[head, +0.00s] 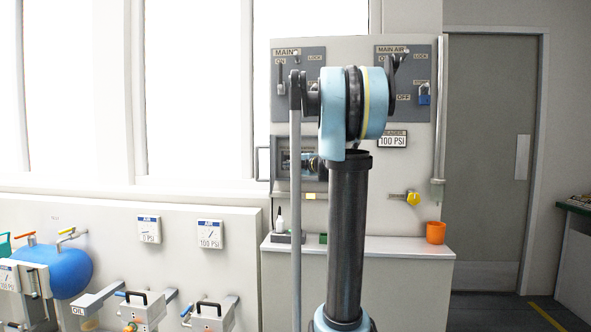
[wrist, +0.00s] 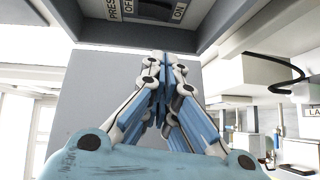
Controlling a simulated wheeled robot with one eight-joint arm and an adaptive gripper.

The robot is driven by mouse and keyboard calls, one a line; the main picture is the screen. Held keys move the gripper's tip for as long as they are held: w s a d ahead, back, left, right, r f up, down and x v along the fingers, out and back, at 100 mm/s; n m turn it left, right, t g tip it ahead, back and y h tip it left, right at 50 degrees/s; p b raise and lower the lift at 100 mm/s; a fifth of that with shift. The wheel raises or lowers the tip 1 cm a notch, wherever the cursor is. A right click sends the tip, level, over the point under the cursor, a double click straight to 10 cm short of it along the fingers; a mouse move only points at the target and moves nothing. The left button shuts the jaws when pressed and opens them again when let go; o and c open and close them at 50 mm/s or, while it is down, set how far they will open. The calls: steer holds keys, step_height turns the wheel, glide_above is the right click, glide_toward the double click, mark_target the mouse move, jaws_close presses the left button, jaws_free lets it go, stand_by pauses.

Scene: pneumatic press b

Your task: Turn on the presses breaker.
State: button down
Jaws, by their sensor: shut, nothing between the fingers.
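The presses breaker (wrist: 155,10) is a dark switch at the top edge of the wrist view, on a grey plate between the words OFF and ON. The label beside it is cut off and reads "PRESS". Which way the switch is set cannot be told. My gripper (wrist: 161,58) is shut and empty, its fingertips below the plate in the wrist view, apart from the switch in the picture. In the head view, a small open box (head: 283,140) sits in the cabinet front, and my gripper (head: 313,162) shows partly at it, mostly hidden behind my arm.
The box's open door (head: 263,164) sticks out at left. Above are the MAIN switch panel (head: 284,104) and the MAIN AIR panel (head: 425,62) with a blue padlock (head: 424,94). An orange cup (head: 435,232) and a small bottle (head: 279,222) stand on the ledge below.

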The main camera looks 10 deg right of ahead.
steer(key=w, duration=0.7)
steer(key=shift+a+f, duration=0.25)
steer(key=shift+f, duration=0.15)
